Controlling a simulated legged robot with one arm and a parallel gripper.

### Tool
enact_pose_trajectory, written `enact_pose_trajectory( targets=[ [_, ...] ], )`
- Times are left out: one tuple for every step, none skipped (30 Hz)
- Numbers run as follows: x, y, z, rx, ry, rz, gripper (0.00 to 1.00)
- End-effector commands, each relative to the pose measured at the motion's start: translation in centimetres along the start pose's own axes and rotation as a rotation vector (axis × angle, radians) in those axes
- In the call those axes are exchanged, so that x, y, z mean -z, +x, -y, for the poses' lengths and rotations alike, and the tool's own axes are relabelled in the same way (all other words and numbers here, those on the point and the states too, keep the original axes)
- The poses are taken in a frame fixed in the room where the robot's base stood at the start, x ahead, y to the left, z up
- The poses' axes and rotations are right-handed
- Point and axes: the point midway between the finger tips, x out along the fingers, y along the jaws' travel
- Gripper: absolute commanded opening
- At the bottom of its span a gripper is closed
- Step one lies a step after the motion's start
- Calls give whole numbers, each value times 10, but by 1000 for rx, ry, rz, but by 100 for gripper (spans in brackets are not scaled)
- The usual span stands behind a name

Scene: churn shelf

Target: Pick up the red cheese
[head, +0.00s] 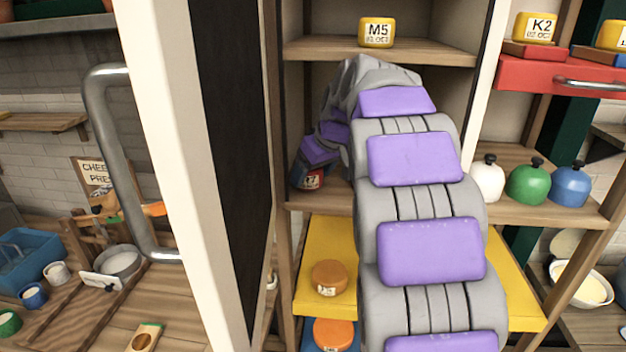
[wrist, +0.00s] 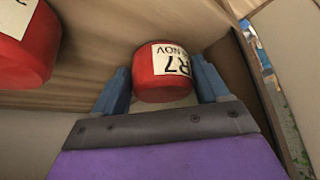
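A red cheese (wrist: 163,88) with a white label reading R7 NOV sits between the two blue fingers of my gripper (wrist: 164,88) in the wrist view. The fingers stand apart, one on each side, close to its sides. I cannot tell whether they press on it. In the head view my gripper (head: 311,168) reaches into the cabinet, and a red cheese (head: 312,180) shows at its tip, low over the middle shelf. A second red cheese (wrist: 25,45) is at the upper left of the wrist view; my arm seems to hide it in the head view.
A yellow cheese (head: 376,32) labelled M5 stands on the shelf above. The open cabinet door (head: 180,150) stands left of my arm. White, green and blue domed items (head: 529,184) stand at right.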

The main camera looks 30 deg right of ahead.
Motion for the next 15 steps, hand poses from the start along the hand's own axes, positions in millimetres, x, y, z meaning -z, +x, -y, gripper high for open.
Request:
enact_pose_trajectory(
  targets=[
    [0,-1,0,-1,0,-1,71],
    [0,-1,0,-1,0,-1,68],
    [0,-2,0,-1,0,-1,64],
    [0,-2,0,-1,0,-1,61],
    [0,-2,0,-1,0,-1,58],
    [0,-2,1,-2,-1,-1,54],
    [0,-2,1,-2,-1,-1,51],
    [0,-2,2,-2,-1,-1,48],
    [0,-2,2,-2,-1,-1,45],
    [0,-2,2,-2,-1,-1,42],
    [0,-2,2,-2,-1,-1,39],
    [0,-2,1,-2,-1,-1,35],
    [0,-2,1,-1,-1,-2,35],
    [0,-2,0,-1,0,-2,35],
    [-1,-2,0,-1,0,-2,35]
  ],
)
